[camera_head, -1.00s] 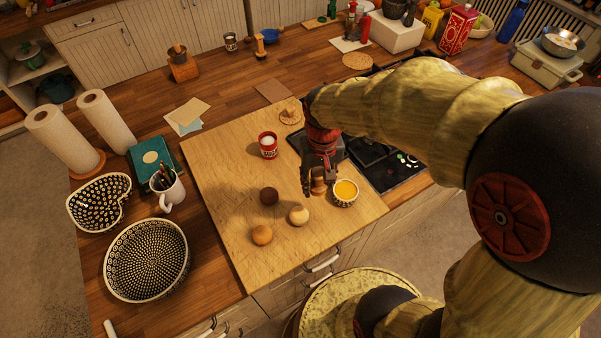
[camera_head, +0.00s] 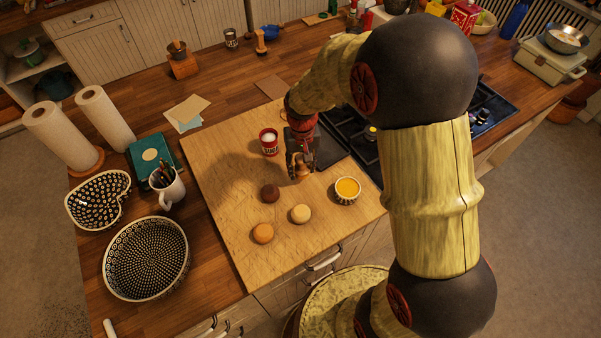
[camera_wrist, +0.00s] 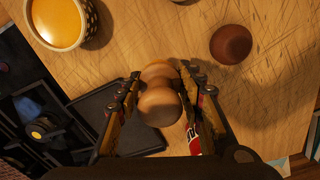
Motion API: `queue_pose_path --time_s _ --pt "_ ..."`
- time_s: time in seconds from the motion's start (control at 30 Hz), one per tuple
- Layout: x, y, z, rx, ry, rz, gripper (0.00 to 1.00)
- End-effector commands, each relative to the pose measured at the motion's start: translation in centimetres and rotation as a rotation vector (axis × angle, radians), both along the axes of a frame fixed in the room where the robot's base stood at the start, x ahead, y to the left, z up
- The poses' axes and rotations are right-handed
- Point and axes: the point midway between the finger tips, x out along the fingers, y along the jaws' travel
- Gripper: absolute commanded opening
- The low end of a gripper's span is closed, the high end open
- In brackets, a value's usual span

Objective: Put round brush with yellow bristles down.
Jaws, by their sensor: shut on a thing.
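The round brush shows as a light-brown turned wooden knob (camera_wrist: 159,100) between my two fingers in the wrist view. In the head view its wooden body (camera_head: 301,172) is small below my gripper (camera_head: 300,156). My gripper (camera_wrist: 160,104) is shut on it. The yellow bristles are hidden in both views. The brush is over the wooden board (camera_head: 225,210), near its right edge and the stove. I cannot tell whether it touches the board.
The board's left part is clear.

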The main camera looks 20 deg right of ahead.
Motion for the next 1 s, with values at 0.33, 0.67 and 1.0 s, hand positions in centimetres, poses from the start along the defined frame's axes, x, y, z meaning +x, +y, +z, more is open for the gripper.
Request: queue_pose_path --time_s 0.33,0.67,1.0 --pt "0.8 0.1 -3.0 0.0 0.003 0.0 0.1" --pt "0.9 0.1 -4.1 0.0 -0.001 0.0 0.1" --pt "0.9 0.1 -4.4 0.0 0.0 0.0 0.47"
